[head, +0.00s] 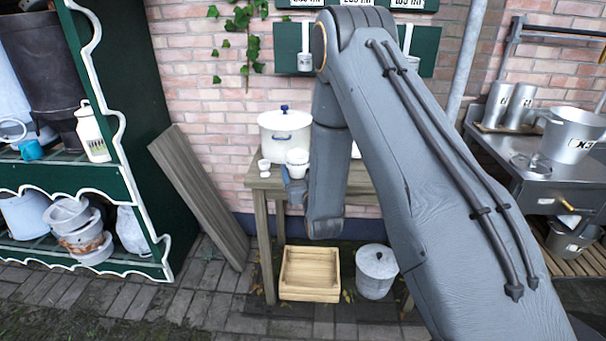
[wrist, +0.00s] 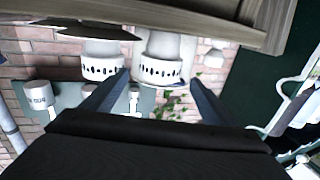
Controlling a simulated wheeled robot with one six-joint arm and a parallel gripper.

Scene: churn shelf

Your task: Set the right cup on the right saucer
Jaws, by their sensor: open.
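The wrist view is upside down. My gripper (wrist: 159,77) is open, with its two fingers pointing at a white vessel (wrist: 161,68) with a band of dark holes. This vessel shows between the fingertips; I cannot tell whether they reach around it. A similar white vessel (wrist: 103,66) stands to its left in that view, over a dark flat rim. In the head view my gripper (head: 296,190) is low at the wooden table's front edge, beside a white cup-like vessel (head: 297,157). A small white cup (head: 264,165) stands left of it. I cannot clearly make out the saucers.
A white lidded pot (head: 284,137) stands behind on the wooden table (head: 258,183). My arm hides the table's right part. A wooden crate (head: 310,273) and a grey lidded bucket (head: 376,272) are below. A green shelf (head: 130,180) is left, a metal bench (head: 540,190) right.

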